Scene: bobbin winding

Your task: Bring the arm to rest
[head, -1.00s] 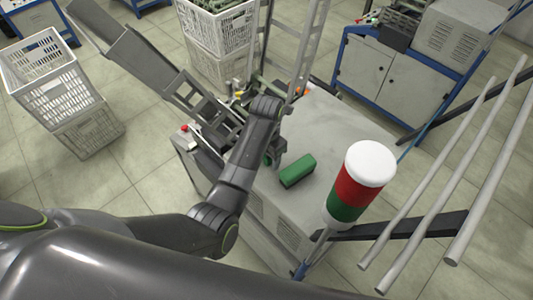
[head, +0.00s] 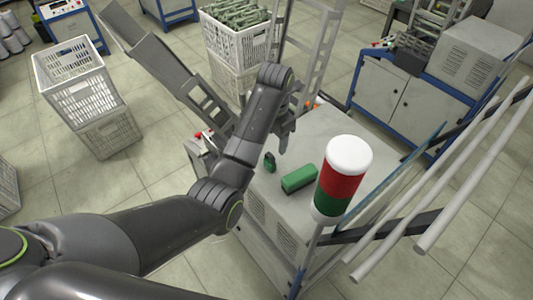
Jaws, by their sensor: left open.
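My left arm (head: 245,140) comes in from the lower left, bends at the elbow and reaches up over the grey machine top. Its left gripper (head: 283,147) hangs down from the wrist above that top, open, with its fingers small and partly hidden by the wrist. No object shows between the fingers. My right gripper is not in view.
The grey machine top (head: 325,130) carries a green block (head: 299,179) and a small dark green piece (head: 269,162). A red, white and green signal lamp (head: 341,184) and pale rods (head: 440,190) stand at right. White crates (head: 72,85) stand at left.

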